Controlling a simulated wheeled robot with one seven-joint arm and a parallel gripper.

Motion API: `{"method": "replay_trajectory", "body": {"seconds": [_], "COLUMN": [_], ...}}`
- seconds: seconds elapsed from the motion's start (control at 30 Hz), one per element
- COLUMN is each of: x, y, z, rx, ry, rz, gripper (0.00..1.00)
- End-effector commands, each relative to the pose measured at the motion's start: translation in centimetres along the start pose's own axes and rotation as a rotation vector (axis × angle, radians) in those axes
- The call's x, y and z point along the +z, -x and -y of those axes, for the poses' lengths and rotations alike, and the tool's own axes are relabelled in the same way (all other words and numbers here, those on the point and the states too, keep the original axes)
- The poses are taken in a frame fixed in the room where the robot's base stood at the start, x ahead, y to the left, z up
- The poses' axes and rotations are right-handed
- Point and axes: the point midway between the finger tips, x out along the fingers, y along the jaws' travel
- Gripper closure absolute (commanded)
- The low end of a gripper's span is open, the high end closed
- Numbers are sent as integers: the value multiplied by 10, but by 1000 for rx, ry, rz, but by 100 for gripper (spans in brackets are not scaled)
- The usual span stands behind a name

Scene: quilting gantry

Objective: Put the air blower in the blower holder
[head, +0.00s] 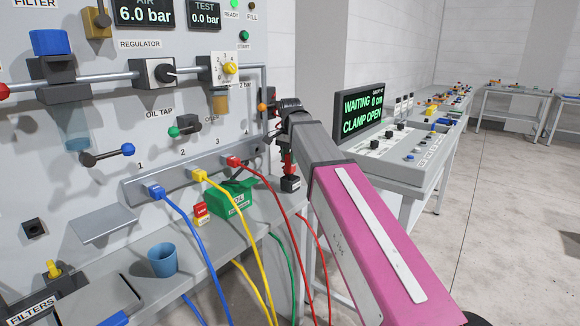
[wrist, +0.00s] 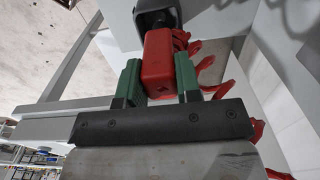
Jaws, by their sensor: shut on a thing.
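The air blower appears as a red block (wrist: 160,62) between the two green fingers of my gripper (wrist: 158,72) in the wrist view. The fingers press on both its sides. A dark grey box-shaped piece (wrist: 156,14) meets its far end. In the head view my gripper (head: 288,150) is at the panel's right edge, mostly hidden by my arm. Red parts (head: 288,166) show below it, just above a small black block with a pale label (head: 290,184). This block may be the blower holder; I cannot tell whether the blower is inside it or only above it.
Red curved loops (wrist: 208,62) lie beside the gripper in the wrist view. Blue (head: 190,230), yellow (head: 245,235) and red (head: 280,235) hoses hang from the manifold. A green box (head: 228,203) and a blue cup (head: 162,259) stand on the shelf. A console (head: 400,155) is at right.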

Motion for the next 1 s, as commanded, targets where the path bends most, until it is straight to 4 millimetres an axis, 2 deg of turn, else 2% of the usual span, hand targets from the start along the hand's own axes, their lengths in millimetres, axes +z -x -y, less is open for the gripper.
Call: {"method": "replay_trajectory", "body": {"seconds": [0.27, 0.67, 0.7, 0.73, 0.77, 1.0], "x": [1, 1, 1, 0, 1, 0], "y": [-33, -37, -37, -37, -37, -36], "z": [0, 0, 0, 0, 0, 0], "rx": [1, 1, 1, 1, 1, 1], "ry": [0, 0, 0, 0, 0, 0], "rz": [1, 1, 0, 0, 0, 0], "gripper": [97, 97, 55, 46, 43, 43]}}
